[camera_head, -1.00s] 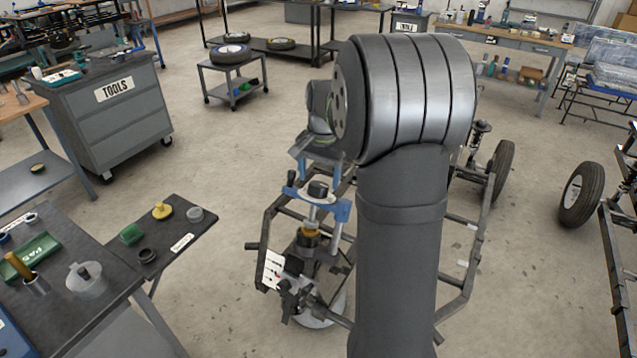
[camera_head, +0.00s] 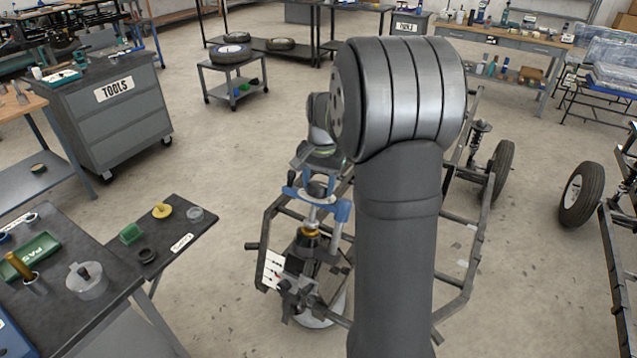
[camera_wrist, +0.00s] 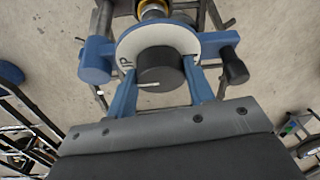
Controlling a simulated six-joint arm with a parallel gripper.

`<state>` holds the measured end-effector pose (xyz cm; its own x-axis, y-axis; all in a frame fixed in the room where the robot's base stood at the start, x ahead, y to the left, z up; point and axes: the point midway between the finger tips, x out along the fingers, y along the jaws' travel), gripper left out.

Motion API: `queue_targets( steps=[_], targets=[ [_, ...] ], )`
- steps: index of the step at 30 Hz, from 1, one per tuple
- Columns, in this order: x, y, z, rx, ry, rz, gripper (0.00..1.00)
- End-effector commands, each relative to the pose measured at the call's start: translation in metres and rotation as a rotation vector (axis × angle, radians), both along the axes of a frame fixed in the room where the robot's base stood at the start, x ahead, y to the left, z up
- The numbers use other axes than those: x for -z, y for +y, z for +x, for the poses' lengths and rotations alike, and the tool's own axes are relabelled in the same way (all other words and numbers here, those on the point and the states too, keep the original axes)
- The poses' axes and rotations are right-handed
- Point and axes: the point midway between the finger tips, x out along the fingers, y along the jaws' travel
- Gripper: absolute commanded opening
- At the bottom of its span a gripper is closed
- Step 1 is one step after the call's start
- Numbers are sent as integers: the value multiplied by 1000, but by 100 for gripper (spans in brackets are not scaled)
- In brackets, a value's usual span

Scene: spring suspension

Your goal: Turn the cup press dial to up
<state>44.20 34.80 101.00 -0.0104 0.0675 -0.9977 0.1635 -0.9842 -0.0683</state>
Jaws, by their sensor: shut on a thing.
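The cup press dial (camera_wrist: 162,68) is a dark round knob with a white pointer line, on a white round plate (camera_wrist: 205,42). Its pointer faces left and slightly down in the wrist view. Lettering that seems to read UP (camera_wrist: 126,63) is at the plate's left, a little above the pointer's line. My gripper (camera_wrist: 160,75) is shut on the dial, with a blue finger on each side. In the head view my gripper (camera_head: 317,176) is over the top of the blue press (camera_head: 341,210); the dial is small there and its pointer cannot be read.
The press stands in a dark metal frame (camera_head: 268,225), with a brass-coloured part (camera_head: 310,233) below its top. A blue crossbar (camera_wrist: 97,60) with a black handle (camera_wrist: 233,67) flanks the dial. A small dark table (camera_head: 185,225) with cups stands to the left.

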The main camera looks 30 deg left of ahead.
Motion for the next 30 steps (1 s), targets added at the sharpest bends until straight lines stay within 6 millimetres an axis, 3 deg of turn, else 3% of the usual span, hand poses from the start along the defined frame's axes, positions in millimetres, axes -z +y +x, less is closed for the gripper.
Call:
queue_targets(
  steps=[10, 11, 13, 14, 23, 26, 30],
  targets=[
    [0, 0, 0, -31, -2, 15, 25],
    [0, 0, 0, -31, -2, 15, 54],
    [0, 0, 0, -31, -2, 15, 68],
    [0, 0, 0, -31, -2, 15, 70],
    [-2, 0, 0, -31, -1, 14, 70],
    [-10, -1, 1, -31, -2, 15, 70],
    [-35, -3, 1, -31, -5, 17, 70]
  ],
)
